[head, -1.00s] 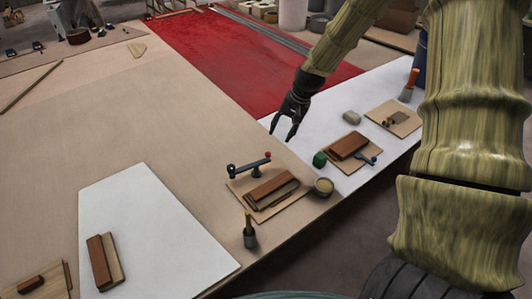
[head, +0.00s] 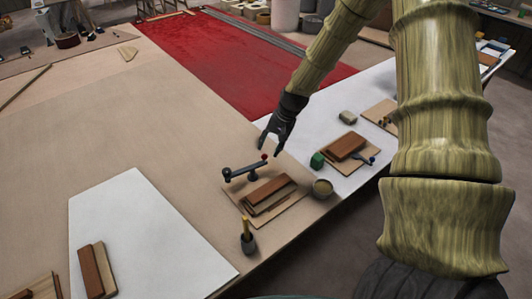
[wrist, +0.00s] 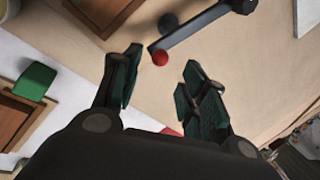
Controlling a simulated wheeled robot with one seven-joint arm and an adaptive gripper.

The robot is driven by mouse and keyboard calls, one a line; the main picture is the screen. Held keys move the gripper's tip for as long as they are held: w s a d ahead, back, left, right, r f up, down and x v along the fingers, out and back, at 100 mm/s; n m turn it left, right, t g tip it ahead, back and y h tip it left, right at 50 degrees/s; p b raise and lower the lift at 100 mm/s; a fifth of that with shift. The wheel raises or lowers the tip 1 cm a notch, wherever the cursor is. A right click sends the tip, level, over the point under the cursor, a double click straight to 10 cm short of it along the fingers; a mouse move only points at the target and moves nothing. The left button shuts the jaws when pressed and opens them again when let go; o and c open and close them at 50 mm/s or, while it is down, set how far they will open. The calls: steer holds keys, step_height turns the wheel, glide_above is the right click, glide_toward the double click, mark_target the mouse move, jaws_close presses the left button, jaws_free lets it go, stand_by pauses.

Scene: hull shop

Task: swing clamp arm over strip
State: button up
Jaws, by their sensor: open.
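The clamp arm (head: 243,172) is a dark bar on a pivot with a red knob (head: 264,157) at one end. It stands at the back edge of a small board (head: 290,207), beside the stacked brown wooden strip (head: 268,190), not over it. My gripper (head: 270,149) is open and empty, pointing down at the red knob. In the wrist view the red knob (wrist: 160,58) shows between and just beyond the two fingertips, with the bar (wrist: 205,25) running up to the right. Whether a finger touches the knob I cannot tell.
A green block (head: 317,160) and another wood stack (head: 345,146) lie to the right.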

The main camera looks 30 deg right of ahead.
mark_target(265, 155)
steer(key=shift+p+x, duration=0.65)
steer(key=shift+x, duration=2.15)
jaws_close()
